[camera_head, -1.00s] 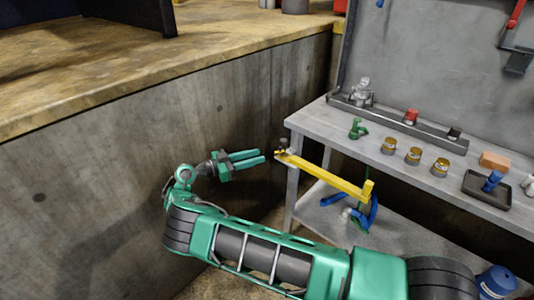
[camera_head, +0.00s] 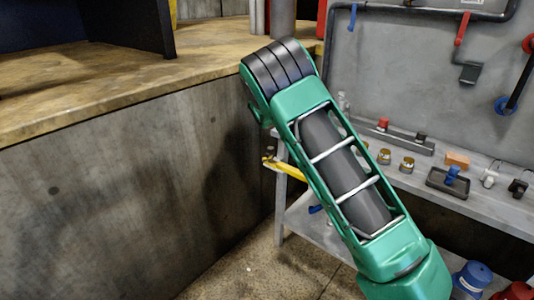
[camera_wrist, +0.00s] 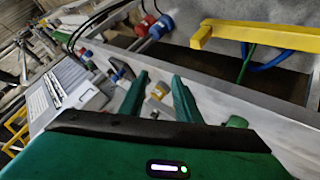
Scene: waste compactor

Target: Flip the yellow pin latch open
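The yellow pin latch (camera_head: 283,168) is a long yellow bar at the front edge of the workbench. In the head view only its left end shows; my arm covers the rest. In the wrist view the latch (camera_wrist: 262,36) lies across the upper right, with its bent end toward the left. My gripper (camera_wrist: 158,78) has two green fingers standing apart with a gap between them and nothing held. It is apart from the latch, which is up and to the right of the fingers. The gripper is hidden behind my arm in the head view.
The grey workbench (camera_head: 480,206) holds brass-coloured jars (camera_head: 407,165), an orange block (camera_head: 457,159) and a black tray (camera_head: 447,186). A concrete wall with a wooden top (camera_head: 130,75) stands at left. Blue (camera_head: 473,277) and red (camera_head: 513,292) containers are at lower right. Floor is clear at lower middle.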

